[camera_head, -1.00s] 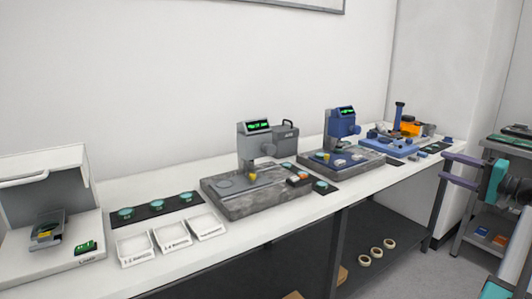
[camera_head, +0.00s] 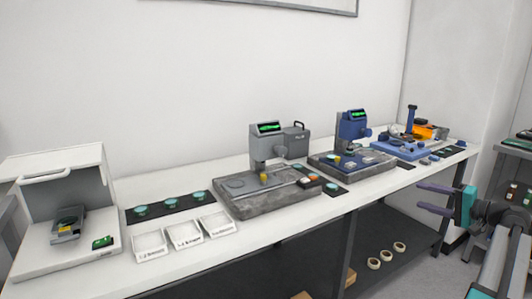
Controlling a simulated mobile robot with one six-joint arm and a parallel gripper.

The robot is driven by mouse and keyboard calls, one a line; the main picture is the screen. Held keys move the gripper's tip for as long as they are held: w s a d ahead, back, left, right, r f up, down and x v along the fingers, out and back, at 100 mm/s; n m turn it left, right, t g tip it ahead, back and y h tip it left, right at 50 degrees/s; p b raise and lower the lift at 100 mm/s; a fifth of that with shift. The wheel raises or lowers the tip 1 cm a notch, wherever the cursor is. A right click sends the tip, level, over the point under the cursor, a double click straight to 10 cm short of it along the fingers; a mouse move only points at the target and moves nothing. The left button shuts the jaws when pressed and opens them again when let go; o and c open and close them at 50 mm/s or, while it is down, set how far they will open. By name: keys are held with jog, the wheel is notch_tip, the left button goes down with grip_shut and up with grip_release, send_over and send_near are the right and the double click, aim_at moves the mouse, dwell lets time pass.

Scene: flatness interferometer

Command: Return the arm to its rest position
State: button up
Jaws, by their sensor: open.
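My gripper (camera_head: 436,198) shows at the right side of the head view, its two purple-grey fingers spread apart with nothing between them. It points left, in front of the right part of the bench and apart from it. My arm runs from the gripper down to the lower right corner, with teal and dark joints. Part of the arm is cut off by the frame edge.
A long white bench (camera_head: 150,275) carries a grey instrument (camera_head: 266,150) and a blue one (camera_head: 352,130) on stone bases, white trays (camera_head: 186,235) and an open-fronted housing (camera_head: 85,165). A shelf unit (camera_head: 515,165) stands behind my arm. Tape rings (camera_head: 387,256) lie below the bench.

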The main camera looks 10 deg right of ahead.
jog(key=w+a+f+n+g+y+p, duration=0.1)
jog(key=w+a+f+g+p, duration=0.2)
jog(key=a+f, duration=1.15)
jog(key=w+a+f+n+g+y+p, duration=0.1)
jog(key=w+a+f+g, duration=0.3)
jog(key=a+f, duration=1.05)
jog(key=s+a+f+n+g+h+p, duration=0.4)
jog(key=s+a+f+g, duration=0.6)
jog(key=s+a+f, duration=1.05)
jog(key=s+a+f+n+g+h+p, duration=0.1)
jog(key=s+a+f+n, duration=0.1)
jog(key=s, duration=0.6)
jog(key=s+a+f+n+g+h+p, duration=0.1)
jog(key=s+a+f+n+g+h, duration=0.1)
jog(key=s, duration=0.7)
jog(key=shift+s+a+f+n+g+h, duration=0.3)
jog(key=shift+a+f+n, duration=0.5)
jog(key=shift+n, duration=0.2)
